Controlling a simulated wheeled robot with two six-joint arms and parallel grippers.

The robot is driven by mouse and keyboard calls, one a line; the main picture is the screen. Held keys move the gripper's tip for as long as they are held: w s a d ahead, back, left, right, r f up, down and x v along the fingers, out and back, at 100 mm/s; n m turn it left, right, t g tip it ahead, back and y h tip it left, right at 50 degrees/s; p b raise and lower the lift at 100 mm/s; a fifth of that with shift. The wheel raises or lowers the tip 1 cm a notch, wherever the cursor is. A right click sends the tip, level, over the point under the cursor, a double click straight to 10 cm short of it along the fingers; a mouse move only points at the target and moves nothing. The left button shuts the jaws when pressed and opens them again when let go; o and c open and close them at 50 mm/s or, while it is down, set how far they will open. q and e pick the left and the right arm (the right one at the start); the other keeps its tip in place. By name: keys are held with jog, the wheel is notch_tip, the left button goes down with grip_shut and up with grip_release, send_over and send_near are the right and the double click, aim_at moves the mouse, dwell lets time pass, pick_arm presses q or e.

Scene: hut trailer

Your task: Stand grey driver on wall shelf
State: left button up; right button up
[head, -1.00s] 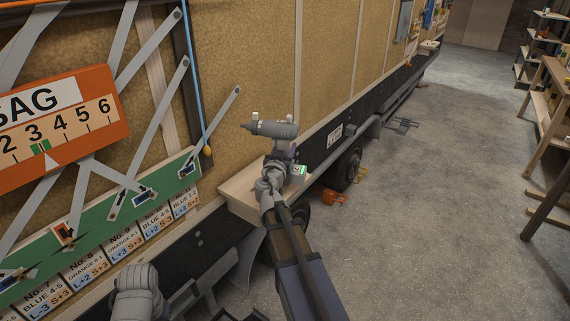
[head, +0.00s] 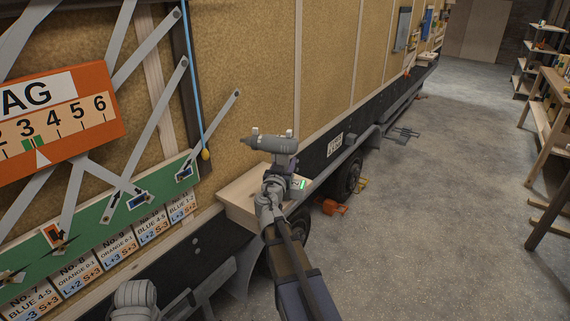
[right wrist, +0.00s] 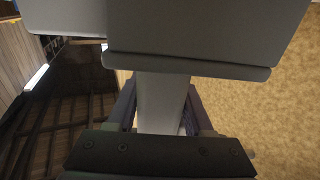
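The grey driver (head: 270,144) is upright in the head view, its body level and its nose pointing left. Its base with a green light (head: 300,184) is low, by the right end of the pale wooden wall shelf (head: 238,199). I cannot tell whether the base touches the shelf. My right gripper (head: 280,166) is shut on the driver's handle. In the right wrist view the grey handle (right wrist: 163,100) stands between the two fingers (right wrist: 160,110), with the wide grey body above it. My left gripper is not in view; only a grey part of my arm shows at the bottom left.
The tan trailer wall (head: 240,60) rises behind the shelf. An orange scale board (head: 60,120) and a green strip hang at the left, with a blue cord and yellow end (head: 206,155) near the shelf. A wooden rack (head: 550,115) stands right.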

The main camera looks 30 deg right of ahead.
jog(key=o, duration=0.4)
jog(key=o, duration=0.3)
jog(key=shift+o, duration=0.2)
jog(key=v, duration=1.2)
dwell(0.4)
jog(key=shift+r, duration=0.1)
dwell(0.3)
